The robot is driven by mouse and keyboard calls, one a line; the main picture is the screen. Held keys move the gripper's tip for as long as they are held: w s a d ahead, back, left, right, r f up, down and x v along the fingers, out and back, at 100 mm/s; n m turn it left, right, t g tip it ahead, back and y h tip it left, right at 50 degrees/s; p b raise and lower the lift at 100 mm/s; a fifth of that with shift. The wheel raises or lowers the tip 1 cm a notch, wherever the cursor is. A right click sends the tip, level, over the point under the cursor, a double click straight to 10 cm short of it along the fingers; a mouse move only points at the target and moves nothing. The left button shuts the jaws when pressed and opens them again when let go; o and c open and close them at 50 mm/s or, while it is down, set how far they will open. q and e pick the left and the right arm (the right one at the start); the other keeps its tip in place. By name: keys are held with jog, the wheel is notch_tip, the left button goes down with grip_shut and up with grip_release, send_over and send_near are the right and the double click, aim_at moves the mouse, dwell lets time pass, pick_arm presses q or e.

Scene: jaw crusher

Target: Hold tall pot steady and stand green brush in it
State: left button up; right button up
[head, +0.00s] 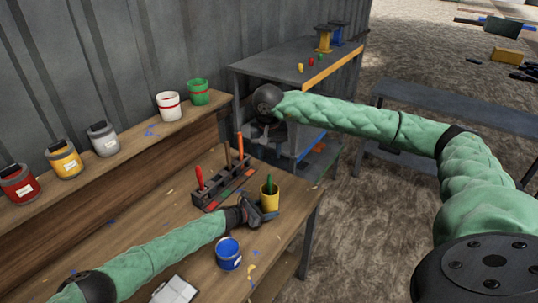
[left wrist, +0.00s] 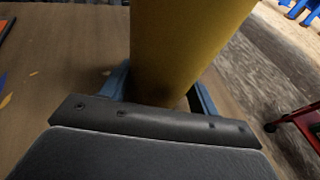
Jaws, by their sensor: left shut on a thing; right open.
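The tall yellow pot (head: 269,203) stands upright near the right edge of the wooden bench. A green brush (head: 269,184) stands in it with its green handle sticking up above the rim; its lower part is hidden. My left gripper (head: 263,211) is shut on the pot from the left, low on its body. The left wrist view shows the pot's yellow side (left wrist: 188,45) between the blue fingers of this gripper (left wrist: 160,92). My right gripper (head: 260,132) is beyond the pot, above the bench's far end, open and apart from pot and brush.
A blue tin (head: 229,253) stands in front. Several paint tins line the shelf (head: 130,148). A metal table (head: 295,62) is at the back, and a notepad (head: 175,290) lies at the front.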

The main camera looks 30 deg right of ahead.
pick_arm(q)
jog(key=o, duration=0.8)
jog(key=shift+o, duration=0.2)
